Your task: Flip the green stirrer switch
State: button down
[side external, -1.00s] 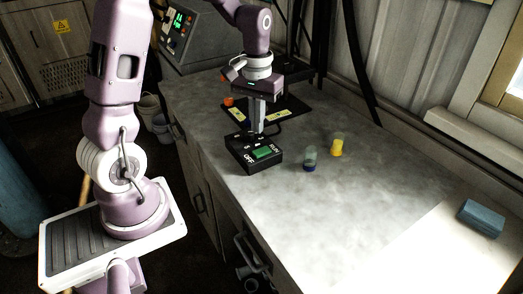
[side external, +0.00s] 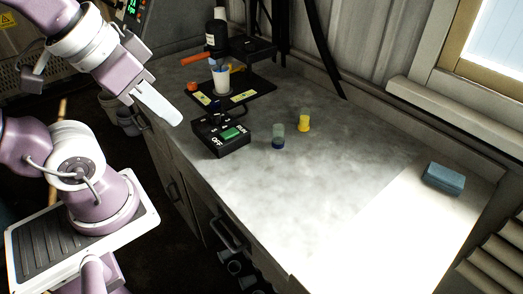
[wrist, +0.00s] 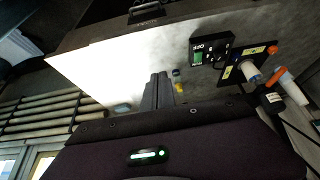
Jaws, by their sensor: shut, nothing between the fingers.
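The green stirrer switch (side external: 234,133) is a rocker on top of a black control box (side external: 210,143), between the white labels OFF and RUN. I cannot tell which side is pressed. The box and green switch also show in the wrist view (wrist: 197,58). My gripper (side external: 178,120) is shut and empty, in the air left of the box and apart from it, pointing down to the right. In the wrist view its closed fingers (wrist: 159,77) point up over the bench, with the box to their right.
Behind the box stands a disperser stand with a black motor (side external: 215,40), a white cup (side external: 221,82) and an orange-handled part. A blue-capped vial (side external: 278,138) and a yellow one (side external: 304,121) stand to the right. A blue block (side external: 444,178) lies farther right. The front bench is clear.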

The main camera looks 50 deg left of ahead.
jog(key=w+a+r+n+g, duration=0.1)
jog(key=w+a+n, duration=0.1)
jog(key=w+n, duration=0.25)
jog(key=n+g, duration=0.5)
jog(key=n, duration=0.8)
send_over(234, 130)
notch_tip(234, 130, down, 7)
jog(key=shift+r, duration=0.1)
jog(key=shift+d, duration=0.1)
notch_tip(234, 130, down, 14)
jog(key=shift+f, duration=0.1)
